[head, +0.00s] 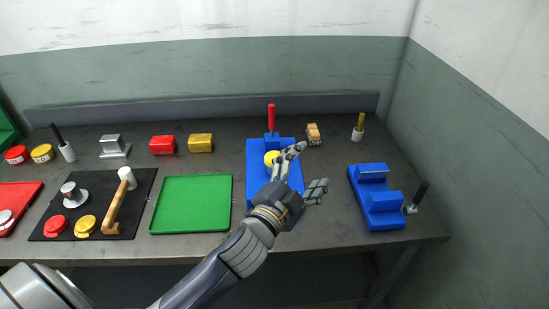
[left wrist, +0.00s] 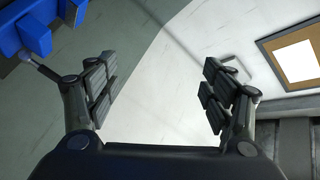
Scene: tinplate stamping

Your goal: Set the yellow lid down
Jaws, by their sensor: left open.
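A round yellow lid (head: 271,157) sits on the blue base of the press (head: 258,185) with the red upright handle. My left gripper (head: 304,173) is open, with nothing between its fingers. It is over the right side of this press, one finger close to the yellow lid; I cannot tell whether they touch. The left wrist view also shows the spread, empty fingers (left wrist: 160,95). Another yellow piece with a tab (head: 86,226) lies on the black mat (head: 140,190) beside a similar red one (head: 55,226). My right gripper is not in view.
An empty green tray (head: 191,204) lies left of the press. A second blue fixture (head: 378,197) with a black-handled lever stands right; it also shows in the left wrist view (left wrist: 28,30). A wooden mallet (head: 118,205) lies on the mat. Red (head: 162,145) and yellow blocks (head: 201,143) stand behind.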

